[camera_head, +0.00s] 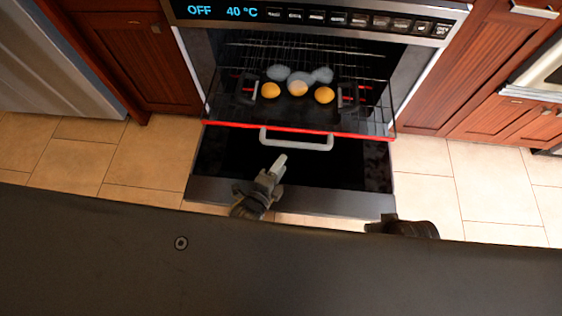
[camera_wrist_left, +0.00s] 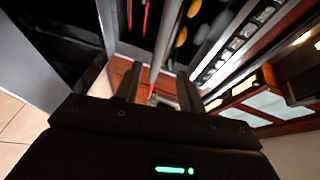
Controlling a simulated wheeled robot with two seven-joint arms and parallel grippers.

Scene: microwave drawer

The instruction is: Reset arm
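In the head view my left gripper (camera_head: 279,160) is just in front of the grey bar handle (camera_head: 297,146), over the dark pulled-out front of the oven (camera_head: 290,187). In the left wrist view the two fingers of my left gripper (camera_wrist_left: 160,88) stand apart. A pale bar (camera_wrist_left: 166,45) shows beyond and between them; I cannot tell whether they touch it. My right gripper (camera_head: 402,228) shows only as a dark shape at the front right, partly hidden by my body, and its fingers cannot be made out.
A wire rack with a red front edge (camera_head: 290,127) sticks out of the oven. Yellow round items (camera_head: 270,90) and bluish-grey ones lie on it, between dark tray handles. The oven display (camera_head: 222,11) reads OFF and 40 °C. Wooden cabinets (camera_head: 140,62) flank it; tiled floor (camera_head: 480,180) is clear at right.

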